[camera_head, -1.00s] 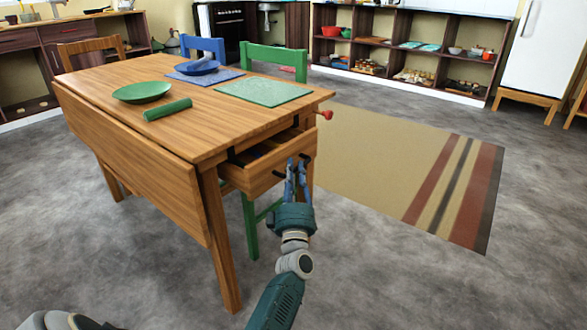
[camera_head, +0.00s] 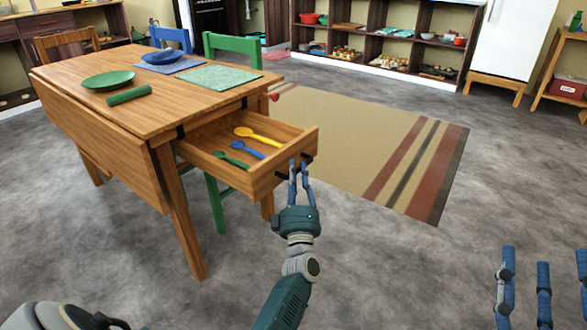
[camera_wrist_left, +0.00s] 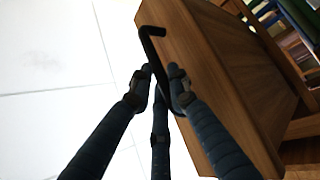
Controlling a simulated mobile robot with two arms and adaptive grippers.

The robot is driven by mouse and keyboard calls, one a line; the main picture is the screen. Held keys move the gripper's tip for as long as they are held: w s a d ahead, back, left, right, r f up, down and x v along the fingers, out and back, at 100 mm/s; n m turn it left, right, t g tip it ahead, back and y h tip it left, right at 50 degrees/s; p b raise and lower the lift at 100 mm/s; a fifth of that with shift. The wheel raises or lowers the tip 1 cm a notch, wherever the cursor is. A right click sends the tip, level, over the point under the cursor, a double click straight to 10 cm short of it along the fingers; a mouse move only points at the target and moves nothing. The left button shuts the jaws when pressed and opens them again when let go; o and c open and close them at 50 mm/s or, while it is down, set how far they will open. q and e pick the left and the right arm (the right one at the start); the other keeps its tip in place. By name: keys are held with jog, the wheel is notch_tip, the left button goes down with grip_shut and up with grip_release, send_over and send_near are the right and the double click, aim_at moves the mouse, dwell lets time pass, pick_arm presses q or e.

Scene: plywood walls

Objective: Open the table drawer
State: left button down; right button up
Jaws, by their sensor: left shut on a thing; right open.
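The wooden table (camera_head: 150,95) has its drawer (camera_head: 282,182) pulled well out of the near end. A yellow spoon (camera_head: 260,136), a blue spoon (camera_head: 247,149) and a green spoon (camera_head: 231,160) lie inside it. My left gripper (camera_head: 299,168) is shut on the black drawer handle (camera_head: 308,158) at the drawer front. In the left wrist view the fingers (camera_wrist_left: 160,80) close around the dark handle (camera_wrist_left: 153,32), beside the wooden drawer front (camera_wrist_left: 215,70). My right gripper (camera_head: 540,262) is open and empty at the lower right, above the floor.
Green and blue plates, placemats and a green roll lie on the tabletop. A green chair (camera_head: 232,47) and a blue chair (camera_head: 170,38) stand behind the table. A striped rug (camera_head: 365,140) covers the floor to the right. Grey floor (camera_head: 400,265) is clear in front.

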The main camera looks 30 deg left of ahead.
pick_arm(q)
jog(key=shift+d+f, duration=0.1)
jog(key=shift+d, duration=0.1)
jog(key=shift+d+f, duration=0.1)
pick_arm(e)
jog(key=shift+w+d+f, duration=0.15)
jog(key=shift+f, duration=0.15)
pick_arm(q)
jog(key=shift+f, duration=0.1)
jog(key=c, duration=1.9)
grip_release()
jog(key=shift+d, duration=0.1)
jog(key=shift+s+r, duration=0.1)
jog(key=shift+r, duration=0.1)
pick_arm(e)
jog(key=shift+d, duration=0.1)
pick_arm(q)
jog(key=shift+d, duration=0.1)
jog(key=v, duration=0.7)
jog(key=shift+s+d, duration=0.15)
jog(key=shift+s, duration=0.05)
